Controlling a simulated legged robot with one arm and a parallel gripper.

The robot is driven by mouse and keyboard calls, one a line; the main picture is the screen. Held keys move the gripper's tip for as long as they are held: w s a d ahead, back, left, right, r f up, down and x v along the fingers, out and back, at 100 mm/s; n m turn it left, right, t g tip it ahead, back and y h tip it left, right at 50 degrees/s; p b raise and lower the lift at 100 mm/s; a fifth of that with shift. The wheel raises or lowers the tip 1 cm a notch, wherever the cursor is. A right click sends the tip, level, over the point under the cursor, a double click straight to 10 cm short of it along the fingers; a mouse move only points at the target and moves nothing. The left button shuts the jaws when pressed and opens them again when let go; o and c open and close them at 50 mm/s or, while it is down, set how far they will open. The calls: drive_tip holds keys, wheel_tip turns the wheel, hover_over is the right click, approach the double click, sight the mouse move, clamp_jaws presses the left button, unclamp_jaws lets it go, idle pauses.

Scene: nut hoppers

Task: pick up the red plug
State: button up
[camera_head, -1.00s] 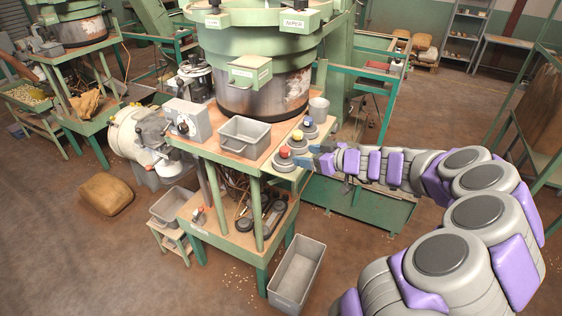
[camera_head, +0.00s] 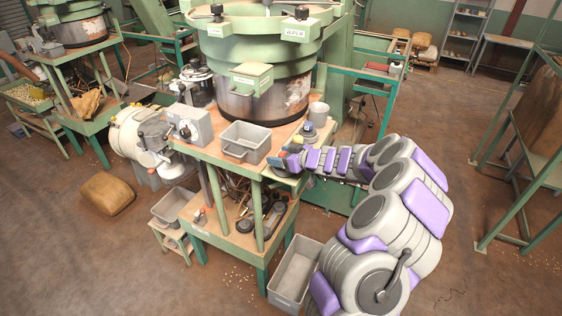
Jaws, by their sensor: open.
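The red plug (camera_head: 283,155) is the front one of a short row of round grey bases with coloured tops at the right edge of the work table. My gripper (camera_head: 284,161) is at that plug, with its jaws open. One finger shows to the left of the plug and the other partly covers it. Whether a finger touches the plug is too small to tell. The blue-topped one (camera_head: 308,125) stands behind, and the yellow-topped one between them is mostly hidden by my gripper.
A grey bin (camera_head: 245,142) stands on the table just left of my gripper, and a grey cup (camera_head: 319,113) stands behind the row. The large green hopper (camera_head: 262,62) rises at the back of the table. Another grey bin (camera_head: 296,272) is on the floor below.

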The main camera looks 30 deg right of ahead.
drive_tip(key=shift+w+d+f, duration=0.5)
drive_tip(key=shift+w+d, duration=0.05)
drive_tip(key=shift+w, duration=0.1)
drive_tip(key=shift+d, duration=0.45)
drive_tip(key=shift+w+a, duration=0.1)
drive_tip(key=shift+a, duration=0.45)
drive_tip(key=shift+c, duration=1)
drive_tip(key=shift+a+r, duration=0.1)
drive_tip(key=shift+a, duration=0.4)
drive_tip(key=c, duration=0.3)
drive_tip(key=shift+d, duration=0.15)
drive_tip(key=c, duration=0.3)
drive_tip(key=shift+d, duration=0.5)
drive_tip(key=c, duration=0.4)
drive_tip(key=shift+a, duration=0.1)
